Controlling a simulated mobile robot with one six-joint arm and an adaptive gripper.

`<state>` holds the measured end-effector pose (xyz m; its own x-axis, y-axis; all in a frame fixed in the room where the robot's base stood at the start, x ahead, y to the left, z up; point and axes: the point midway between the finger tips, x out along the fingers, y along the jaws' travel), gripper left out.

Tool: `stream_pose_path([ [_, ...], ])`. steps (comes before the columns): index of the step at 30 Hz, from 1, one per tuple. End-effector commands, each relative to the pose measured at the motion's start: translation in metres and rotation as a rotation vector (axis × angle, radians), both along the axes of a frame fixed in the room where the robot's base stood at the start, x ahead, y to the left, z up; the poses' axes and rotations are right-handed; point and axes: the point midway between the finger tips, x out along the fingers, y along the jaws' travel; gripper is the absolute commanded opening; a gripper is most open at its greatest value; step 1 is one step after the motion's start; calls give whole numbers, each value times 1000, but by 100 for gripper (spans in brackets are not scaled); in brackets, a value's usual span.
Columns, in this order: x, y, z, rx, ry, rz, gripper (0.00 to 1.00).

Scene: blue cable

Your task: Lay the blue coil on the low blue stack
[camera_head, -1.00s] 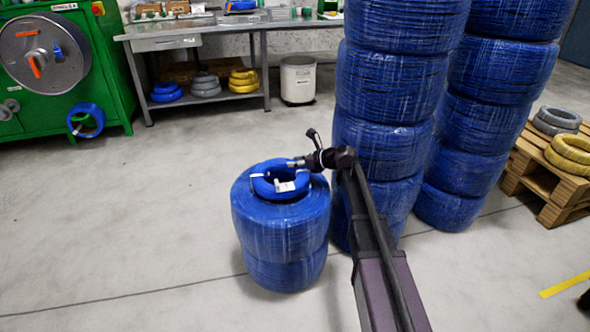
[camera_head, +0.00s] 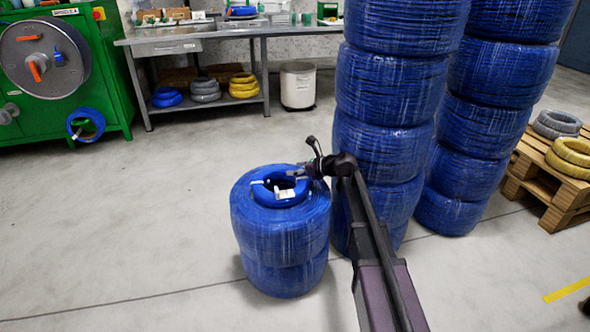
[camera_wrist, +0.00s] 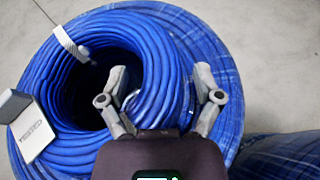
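The blue coil (camera_head: 291,195), with white ties and a white tag, lies flat on top of the low blue stack (camera_head: 285,245), around its middle hole. My gripper (camera_head: 302,172) is at the coil's right side in the head view. In the wrist view my gripper (camera_wrist: 160,86) straddles the coil's ring (camera_wrist: 165,75). One finger is over the central hole and the other is beyond the outer edge. Gaps show between the fingers and the ring, so the gripper looks open. The stack's top (camera_wrist: 225,75) shows around the coil. The fingertips' depth is hard to tell.
Tall blue stacks (camera_head: 385,100) stand close to the right of the low stack, beside my arm. A wooden pallet (camera_head: 550,190) with coils is at the right. A workbench (camera_head: 230,35) and a white bin (camera_head: 298,86) stand behind. The floor at left is clear.

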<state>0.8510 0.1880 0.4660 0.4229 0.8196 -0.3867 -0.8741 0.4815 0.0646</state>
Motion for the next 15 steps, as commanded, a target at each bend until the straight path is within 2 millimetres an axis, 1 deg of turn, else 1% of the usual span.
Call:
stream_pose_path([
  [13, 0, 0, 3, 0, 0, 0, 85],
  [15, -3, -4, 5, 0, 0, -1, 85],
])
